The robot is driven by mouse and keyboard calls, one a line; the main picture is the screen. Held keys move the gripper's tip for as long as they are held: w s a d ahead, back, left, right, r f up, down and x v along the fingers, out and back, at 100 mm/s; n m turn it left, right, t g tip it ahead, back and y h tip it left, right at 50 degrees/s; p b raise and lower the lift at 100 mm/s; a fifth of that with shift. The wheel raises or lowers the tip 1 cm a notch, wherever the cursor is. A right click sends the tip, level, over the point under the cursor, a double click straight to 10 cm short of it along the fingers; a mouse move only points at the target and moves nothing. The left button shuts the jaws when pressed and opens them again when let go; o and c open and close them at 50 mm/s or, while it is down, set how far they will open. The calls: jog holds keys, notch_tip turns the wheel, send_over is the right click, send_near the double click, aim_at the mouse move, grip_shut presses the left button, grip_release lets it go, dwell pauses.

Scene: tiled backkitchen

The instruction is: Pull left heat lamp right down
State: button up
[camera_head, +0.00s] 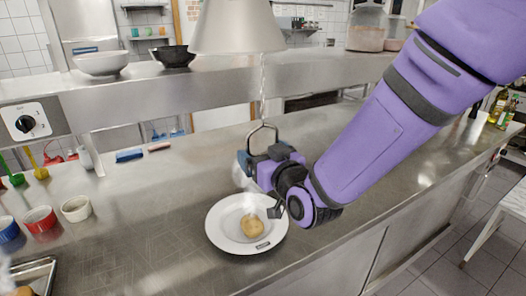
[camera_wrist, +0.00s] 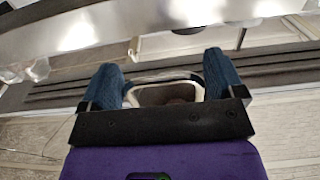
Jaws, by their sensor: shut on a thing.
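A heat lamp (camera_head: 238,30) with a pale conical shade hangs at the top middle of the head view, above the steel shelf. A thin chain (camera_head: 263,82) runs down from it to a metal loop handle (camera_head: 262,127). My gripper (camera_head: 260,152) is at this handle, over the counter, with its blue fingers shut on it. In the wrist view the handle (camera_wrist: 165,78) shows as a pale-rimmed loop between the two fingers of my gripper (camera_wrist: 163,85). Only one lamp shows clearly in the head view.
A white plate (camera_head: 222,236) with a round brown food item (camera_head: 252,226) is just below my gripper on the steel counter (camera_head: 140,225). Small coloured bowls (camera_head: 76,208) stand at left.

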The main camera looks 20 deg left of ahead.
jog(key=shift+f, duration=0.3)
jog(key=o, duration=1)
jog(key=shift+r, duration=0.1)
jog(key=v, duration=1)
jog(key=shift+s+d, duration=0.25)
jog(key=shift+s, duration=0.1)
jog(key=shift+w+r+h, duration=0.1)
jog(key=shift+h, duration=0.2)
